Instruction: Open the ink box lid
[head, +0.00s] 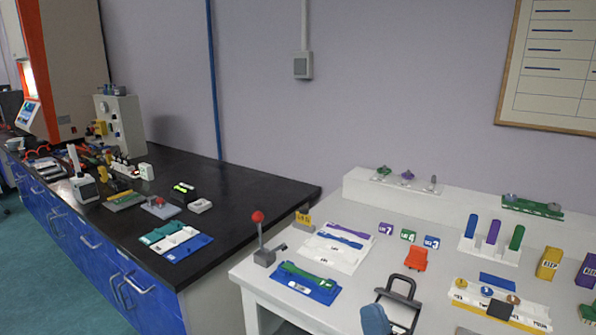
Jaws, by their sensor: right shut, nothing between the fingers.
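I cannot tell for certain which item is the ink box. A small flat black piece (500,309) lies by the white tray of round-topped pieces, to the right of the gripper and apart from it. No lid shows clearly as open or shut. My left gripper is not in view.
A red-knobbed lever (258,218) stands at the table's left edge. A blue tray with a green piece (305,283) lies in front. Blue, purple and green upright pieces (493,231) stand behind. Yellow (549,262) and purple (587,270) boxes stand at right. A black bench (250,190) is at left.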

